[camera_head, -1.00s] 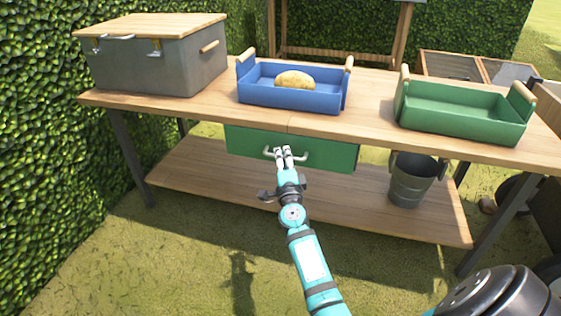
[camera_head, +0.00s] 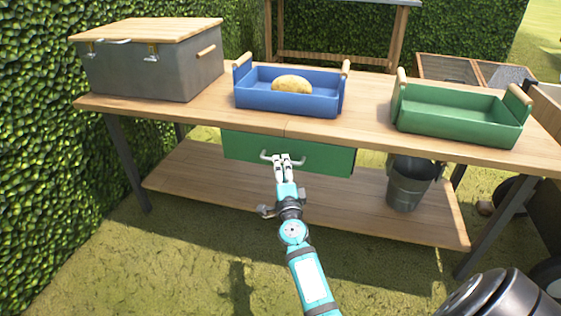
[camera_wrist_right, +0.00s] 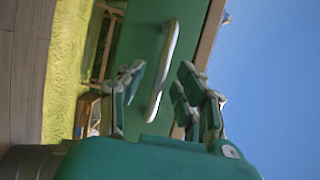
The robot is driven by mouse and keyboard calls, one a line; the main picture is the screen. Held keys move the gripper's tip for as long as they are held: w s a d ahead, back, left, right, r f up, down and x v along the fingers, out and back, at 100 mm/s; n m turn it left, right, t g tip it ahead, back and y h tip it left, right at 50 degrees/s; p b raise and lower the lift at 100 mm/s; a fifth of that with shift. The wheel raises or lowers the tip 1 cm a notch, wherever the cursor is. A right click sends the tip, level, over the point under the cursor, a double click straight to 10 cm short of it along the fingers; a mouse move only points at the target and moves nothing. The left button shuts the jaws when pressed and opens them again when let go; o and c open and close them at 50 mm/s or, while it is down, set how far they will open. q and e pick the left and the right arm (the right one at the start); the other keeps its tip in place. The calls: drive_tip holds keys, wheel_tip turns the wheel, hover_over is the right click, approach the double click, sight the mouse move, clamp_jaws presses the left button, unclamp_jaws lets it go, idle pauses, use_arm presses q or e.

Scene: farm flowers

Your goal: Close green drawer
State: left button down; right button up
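The green drawer (camera_head: 325,160) is under the middle of the wooden table, its front facing me. Its pale bar handle (camera_head: 267,156) runs across the front, partly hidden by my right gripper (camera_head: 283,159). In the right wrist view, the drawer front (camera_wrist_right: 195,25) fills the middle and the handle (camera_wrist_right: 163,70) shows between the spread fingers of my right gripper (camera_wrist_right: 158,84). The fingers are apart and not clamped on the handle; I cannot tell whether they touch it. How far the drawer stands out is hard to tell. My left gripper is out of view.
On the table (camera_head: 365,132) stand a grey box (camera_head: 150,75), a blue tray (camera_head: 285,101) with a yellowish round item (camera_head: 291,83), and a green tray (camera_head: 455,128). A grey bucket (camera_head: 408,187) is below at the right. The lower shelf (camera_head: 210,180) is mostly clear.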

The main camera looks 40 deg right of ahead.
drive_tip(key=v, duration=0.9)
